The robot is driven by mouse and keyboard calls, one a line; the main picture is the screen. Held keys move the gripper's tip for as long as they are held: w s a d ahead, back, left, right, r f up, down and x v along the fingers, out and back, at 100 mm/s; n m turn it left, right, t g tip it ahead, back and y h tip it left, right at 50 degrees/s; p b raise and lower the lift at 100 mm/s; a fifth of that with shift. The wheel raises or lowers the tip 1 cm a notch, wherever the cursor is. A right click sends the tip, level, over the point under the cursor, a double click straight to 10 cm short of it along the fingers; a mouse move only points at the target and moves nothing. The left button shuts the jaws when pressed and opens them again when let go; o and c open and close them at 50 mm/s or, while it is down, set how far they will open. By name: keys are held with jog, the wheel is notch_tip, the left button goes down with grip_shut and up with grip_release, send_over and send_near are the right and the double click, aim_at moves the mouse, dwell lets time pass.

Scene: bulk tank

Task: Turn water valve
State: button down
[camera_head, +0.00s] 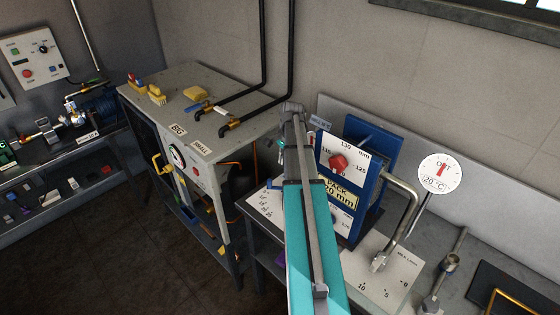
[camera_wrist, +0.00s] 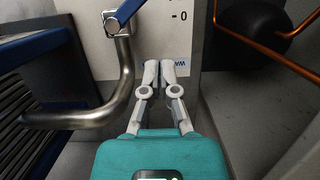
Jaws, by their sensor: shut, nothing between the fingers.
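The water valve's blue handle (camera_wrist: 126,14) shows at the top of the wrist view, on a bent metal pipe (camera_wrist: 124,85). Behind it is a white scale plate (camera_wrist: 180,42) with a "0" mark and a partly hidden blue label that seems to begin "WA". My gripper (camera_wrist: 160,65) is shut and empty, its fingertips together over the plate's lower part, below and right of the handle and apart from it in the picture. In the head view my arm hides much of this area, and I cannot clearly make out the fingers.
A blue block with a red knob (camera_head: 338,162) and a round dial (camera_head: 440,174) stand at the right. Another bent pipe (camera_head: 405,200) rises beside a white scale sheet (camera_head: 372,275). A grey cabinet (camera_head: 195,85) stands left of my arm. An orange tube (camera_wrist: 270,50) crosses the wrist view's right side.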

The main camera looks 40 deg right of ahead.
jog(key=shift+p+v, duration=2.2)
jog(key=shift+v, duration=0.4)
jog(key=s+a+f+n+h+b, duration=0.1)
jog(key=a+n, duration=0.7)
jog(key=a, duration=1.2)
jog(key=s+a+f+n+h+b, duration=0.1)
jog(key=s+a+n, duration=0.3)
jog(key=a, duration=1.7)
jog(key=f+n, duration=0.1)
jog(key=n, duration=0.4)
jog(key=shift+s+h, duration=0.2)
jog(key=shift+h, duration=0.2)
jog(key=shift+s+d, duration=0.1)
